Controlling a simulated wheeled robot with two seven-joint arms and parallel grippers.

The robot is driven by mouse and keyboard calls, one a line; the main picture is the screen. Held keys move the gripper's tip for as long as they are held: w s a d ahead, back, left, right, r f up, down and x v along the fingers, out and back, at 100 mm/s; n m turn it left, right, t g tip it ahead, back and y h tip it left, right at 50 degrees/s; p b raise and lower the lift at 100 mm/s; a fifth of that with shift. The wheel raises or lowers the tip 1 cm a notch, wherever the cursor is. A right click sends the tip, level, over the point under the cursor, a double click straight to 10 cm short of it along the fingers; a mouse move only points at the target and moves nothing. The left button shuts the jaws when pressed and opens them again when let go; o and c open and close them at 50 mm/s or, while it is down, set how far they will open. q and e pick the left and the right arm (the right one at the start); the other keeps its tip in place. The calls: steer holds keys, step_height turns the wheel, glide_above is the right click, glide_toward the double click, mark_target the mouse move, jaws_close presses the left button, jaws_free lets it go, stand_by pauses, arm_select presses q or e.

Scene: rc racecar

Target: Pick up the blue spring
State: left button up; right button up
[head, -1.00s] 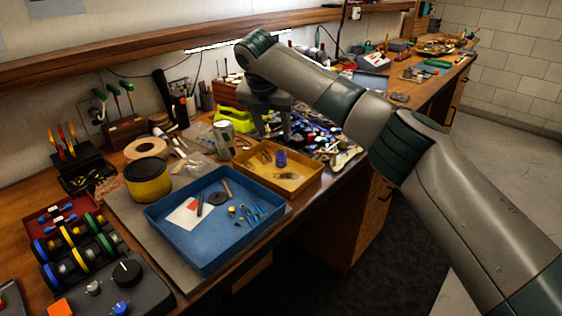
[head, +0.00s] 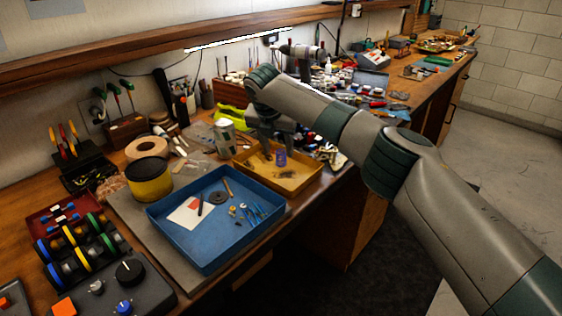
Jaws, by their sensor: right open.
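The blue spring (head: 280,158) stands upright in the yellow-orange tray (head: 301,187), toward its back and right of centre. My right gripper (head: 277,150) is open and points down over the back of this tray. Its fingers are close around or beside the spring; I cannot tell which from this angle. The gripper and wrist hide part of the tray's back edge. My left gripper is not in view.
A blue tray (head: 190,251) with small tools and a white-and-red card stands in front. A can (head: 225,134) stands left of the yellow-orange tray. Clutter lies behind and right of it.

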mark_target(280, 165)
steer(key=shift+w+p+x, duration=0.1)
steer(key=shift+p+x, duration=0.2)
steer(key=shift+x, duration=0.9)
steer(key=shift+w+p+x, duration=0.15)
steer(key=shift+p+x, duration=0.1)
steer(key=shift+x, duration=1)
steer(key=shift+d+r, duration=0.1)
steer(key=c, duration=1.1)
